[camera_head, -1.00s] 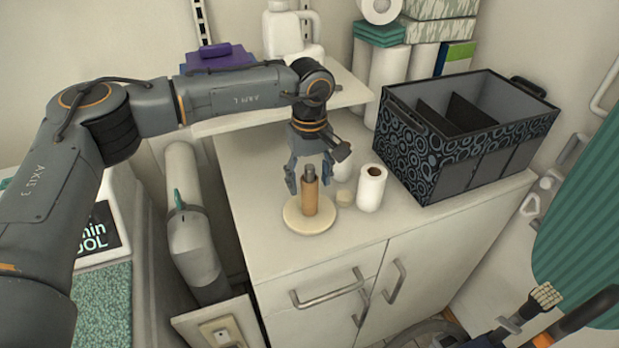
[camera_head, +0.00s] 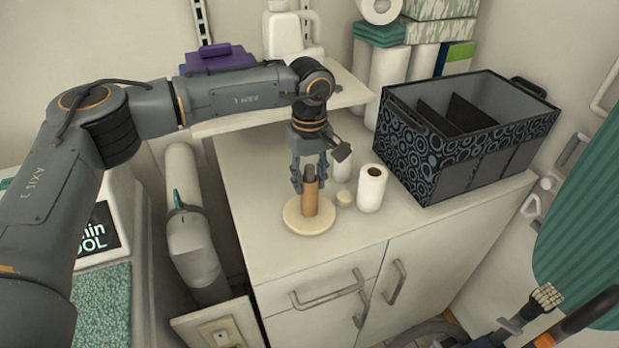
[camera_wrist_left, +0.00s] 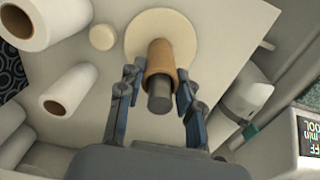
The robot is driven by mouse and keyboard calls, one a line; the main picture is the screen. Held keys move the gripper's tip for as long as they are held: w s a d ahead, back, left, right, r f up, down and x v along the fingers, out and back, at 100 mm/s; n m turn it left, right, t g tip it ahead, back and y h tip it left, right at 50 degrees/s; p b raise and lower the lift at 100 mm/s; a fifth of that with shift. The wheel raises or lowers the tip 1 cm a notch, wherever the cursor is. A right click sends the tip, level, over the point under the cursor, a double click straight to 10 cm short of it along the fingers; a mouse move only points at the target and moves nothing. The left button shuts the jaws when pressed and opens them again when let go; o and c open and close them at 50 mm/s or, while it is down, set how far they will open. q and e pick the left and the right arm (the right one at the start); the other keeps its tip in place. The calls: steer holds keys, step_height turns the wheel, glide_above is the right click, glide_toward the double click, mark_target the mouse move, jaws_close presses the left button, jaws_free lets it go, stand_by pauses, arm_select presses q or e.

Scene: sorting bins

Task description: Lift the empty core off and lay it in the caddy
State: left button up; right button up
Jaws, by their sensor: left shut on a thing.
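The empty core (camera_head: 311,200) is a brown cardboard tube standing upright around the post (camera_head: 310,172) of a round pale wooden holder (camera_head: 308,226) on the cabinet top. My left gripper (camera_head: 310,184) comes down from above and is shut on the upper part of the core. In the left wrist view its two fingers touch the core (camera_wrist_left: 160,62) on both sides, and the grey post end (camera_wrist_left: 160,95) sticks out of it. The caddy (camera_head: 432,160) is dark with a swirl pattern and inner dividers, and stands at the right of the cabinet top. My right gripper is not in view.
A white paper roll (camera_head: 371,190) stands between holder and caddy, with another roll (camera_head: 341,168) behind. A small round knob (camera_head: 344,198) lies beside the holder. A shelf (camera_head: 270,112) with a white jug (camera_head: 289,35) is behind my arm. The cabinet's front top is clear.

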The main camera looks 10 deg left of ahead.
arm_select(q)
steer(key=shift+r+p, duration=1.95)
steer(key=shift+r, duration=2.05)
steer(key=shift+r, duration=0.1)
step_height(320, 180, up, 8)
steer(key=p, duration=0.4)
steer(key=shift+r+p, duration=1.3)
steer(key=shift+r, duration=0.55)
